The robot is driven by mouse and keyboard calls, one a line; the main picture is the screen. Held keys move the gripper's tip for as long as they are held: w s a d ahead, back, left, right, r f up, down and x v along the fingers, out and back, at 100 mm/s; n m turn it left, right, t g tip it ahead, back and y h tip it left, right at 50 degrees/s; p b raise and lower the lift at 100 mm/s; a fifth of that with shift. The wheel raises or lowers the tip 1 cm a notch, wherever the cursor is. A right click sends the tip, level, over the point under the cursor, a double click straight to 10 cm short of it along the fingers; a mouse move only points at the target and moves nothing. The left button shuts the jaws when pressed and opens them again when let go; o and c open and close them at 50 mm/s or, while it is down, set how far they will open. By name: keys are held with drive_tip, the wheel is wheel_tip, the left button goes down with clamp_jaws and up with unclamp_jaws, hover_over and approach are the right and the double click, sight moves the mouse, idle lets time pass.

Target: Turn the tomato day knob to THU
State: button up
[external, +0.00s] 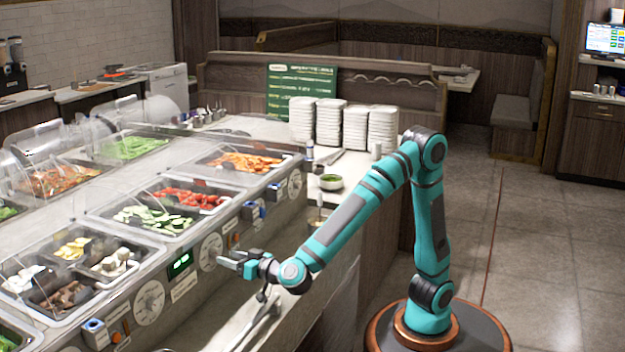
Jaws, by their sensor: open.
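Several round white dials sit on the metal front panel of the salad counter. One dial (210,252) is just behind and above my gripper (229,262), below the pan of red tomato pieces (190,197). Another dial (149,302) is further left, and a third dial (295,183) is further right. The day marks and name labels are too small to read, so I cannot tell which is the tomato day knob or where it points. My gripper is open and holds nothing; I cannot tell whether its fingertips touch the panel.
Blue-and-white box-like parts (254,212) and a green display (180,264) stand out from the panel. A metal rail (262,322) runs below my gripper. A green bowl (331,181) and plate stacks (329,123) stand at the counter's far end. The floor at right is clear.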

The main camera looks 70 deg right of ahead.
sight(218, 254)
drive_tip(key=shift+w+d, duration=0.1)
drive_tip(key=shift+w, duration=1.75)
drive_tip(key=c, duration=1)
